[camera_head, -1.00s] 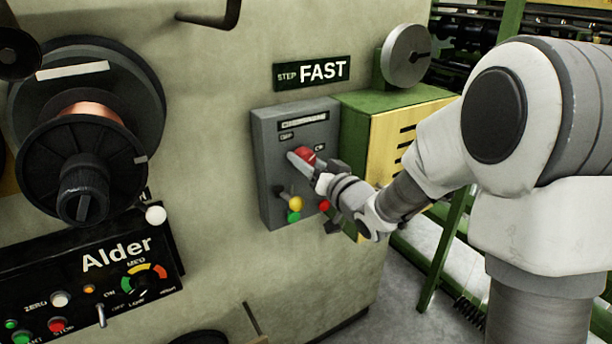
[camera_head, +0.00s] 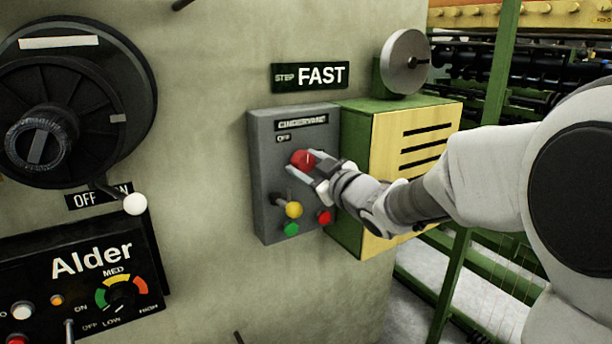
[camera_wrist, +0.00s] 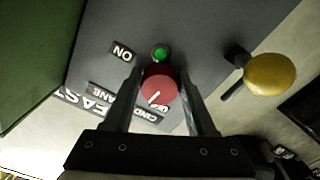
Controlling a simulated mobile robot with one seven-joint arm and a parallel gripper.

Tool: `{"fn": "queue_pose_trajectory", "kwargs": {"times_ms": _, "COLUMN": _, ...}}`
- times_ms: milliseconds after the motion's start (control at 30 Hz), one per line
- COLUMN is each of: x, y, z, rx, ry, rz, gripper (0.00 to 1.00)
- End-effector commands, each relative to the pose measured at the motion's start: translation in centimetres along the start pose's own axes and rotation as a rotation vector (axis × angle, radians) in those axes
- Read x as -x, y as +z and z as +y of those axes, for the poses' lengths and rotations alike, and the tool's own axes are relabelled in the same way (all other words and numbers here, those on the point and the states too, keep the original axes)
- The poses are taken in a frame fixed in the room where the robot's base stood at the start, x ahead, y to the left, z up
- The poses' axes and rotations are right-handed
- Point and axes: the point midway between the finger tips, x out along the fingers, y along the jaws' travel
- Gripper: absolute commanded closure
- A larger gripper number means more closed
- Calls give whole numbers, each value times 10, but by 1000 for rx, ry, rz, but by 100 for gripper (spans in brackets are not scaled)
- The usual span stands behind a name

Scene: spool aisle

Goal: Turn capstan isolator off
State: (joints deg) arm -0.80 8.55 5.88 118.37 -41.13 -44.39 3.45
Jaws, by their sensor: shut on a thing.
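A grey control box (camera_head: 262,185) on the machine's cream side carries a round red knob (camera_head: 302,159). My gripper (camera_head: 308,166) is at this knob, with its fingers closed on opposite sides of it. In the wrist view the red knob (camera_wrist: 158,88) sits between the two fingertips (camera_wrist: 160,92), and its white pointer line points down-left in the picture. An ON label (camera_wrist: 123,53) and a partly covered OFF label lie near the knob. OFF also shows at the upper left of the box in the head view.
A yellow ball lever (camera_head: 293,209), a green button (camera_head: 291,229) and a red button (camera_head: 324,216) are low on the box. A white-ball lever (camera_head: 135,204) with OFF/ON is at left. A yellow-green cabinet (camera_head: 375,150) adjoins the box.

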Motion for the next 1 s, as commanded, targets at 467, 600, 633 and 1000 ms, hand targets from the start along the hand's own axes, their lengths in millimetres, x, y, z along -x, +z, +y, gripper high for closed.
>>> {"fn": "queue_pose_trajectory", "kwargs": {"times_ms": 467, "x": 0, "y": -2, "z": 1, "rx": 125, "ry": 1, "rz": 3, "gripper": 99}}
{"fn": "queue_pose_trajectory", "kwargs": {"times_ms": 600, "x": 0, "y": -2, "z": 1, "rx": 128, "ry": 1, "rz": 3, "gripper": 99}}
{"fn": "queue_pose_trajectory", "kwargs": {"times_ms": 633, "x": 0, "y": -2, "z": 1, "rx": 128, "ry": 1, "rz": 3, "gripper": 99}}
{"fn": "queue_pose_trajectory", "kwargs": {"times_ms": 1000, "x": 0, "y": -1, "z": 1, "rx": 126, "ry": 0, "rz": 2, "gripper": 14}}
